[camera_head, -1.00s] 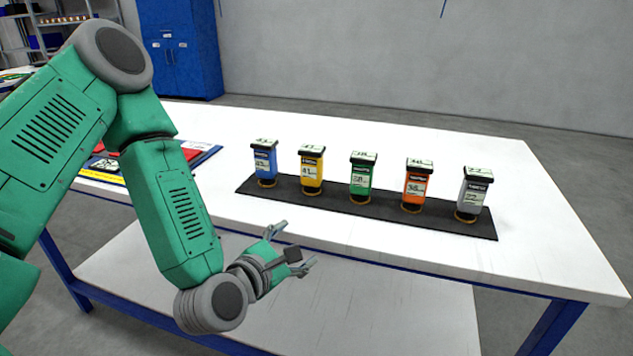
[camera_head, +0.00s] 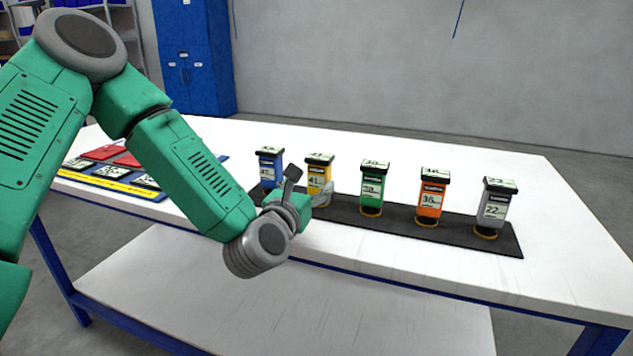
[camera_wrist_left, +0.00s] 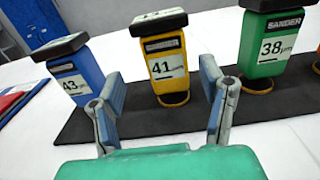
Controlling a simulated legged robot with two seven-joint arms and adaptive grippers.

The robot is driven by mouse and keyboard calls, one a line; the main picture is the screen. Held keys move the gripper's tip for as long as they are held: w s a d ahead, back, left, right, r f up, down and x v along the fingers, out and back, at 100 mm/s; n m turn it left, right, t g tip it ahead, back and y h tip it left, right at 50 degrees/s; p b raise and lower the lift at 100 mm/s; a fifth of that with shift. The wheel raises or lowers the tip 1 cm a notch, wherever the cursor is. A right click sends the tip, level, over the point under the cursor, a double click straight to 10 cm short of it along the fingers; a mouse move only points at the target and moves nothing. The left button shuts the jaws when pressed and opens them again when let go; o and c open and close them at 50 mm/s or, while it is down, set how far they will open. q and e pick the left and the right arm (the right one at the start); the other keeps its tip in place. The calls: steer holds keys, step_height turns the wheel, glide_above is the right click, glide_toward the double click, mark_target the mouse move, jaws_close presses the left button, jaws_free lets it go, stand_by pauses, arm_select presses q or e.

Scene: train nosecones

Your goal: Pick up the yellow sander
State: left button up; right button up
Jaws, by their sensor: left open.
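The yellow sander (camera_head: 318,176) stands upright on the black mat (camera_head: 345,210) in the head view, marked 41. It also shows in the left wrist view (camera_wrist_left: 163,66), standing ahead of and between my fingers. My left gripper (camera_head: 305,192) is open at the front of the mat, close to the yellow sander. In the wrist view the fingers of my left gripper (camera_wrist_left: 162,98) are spread, with nothing between their near parts. In the head view my gripper hides part of the blue and yellow sanders. My right gripper is not in view.
The blue sander (camera_wrist_left: 76,77) stands left of the yellow one, and the green sander (camera_wrist_left: 262,45) stands right of it. Orange (camera_head: 431,196) and grey (camera_head: 493,206) sanders stand farther right. Red panels and cards lie on the white table (camera_head: 440,285) at left. The front right tabletop is clear.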

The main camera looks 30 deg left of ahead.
mark_target(318, 179)
arm_select(q)
steer(key=w, duration=0.4)
steer(key=shift+w+d+r, duration=0.1)
steer(key=shift+w+d, duration=0.1)
steer(key=shift+w+a, duration=0.2)
steer(key=shift+w, duration=0.05)
steer(key=shift+a, duration=0.6)
steer(key=shift+c, duration=0.4)
steer(key=shift+d, duration=0.2)
jaws_close()
steer(key=shift+w+d, duration=0.1)
steer(key=shift+d, duration=0.25)
steer(key=r, duration=0.3)
steer(key=r+p, duration=0.1)
steer(key=r, duration=0.5)
steer(key=shift+a+p, duration=0.35)
steer(key=shift+d+r, duration=0.25)
steer(key=shift+r, duration=0.25)
steer(key=c, duration=0.7)
jaws_free()
steer(key=shift+a, duration=0.1)
steer(key=c, duration=0.4)
steer(key=shift+a+f, duration=0.15)
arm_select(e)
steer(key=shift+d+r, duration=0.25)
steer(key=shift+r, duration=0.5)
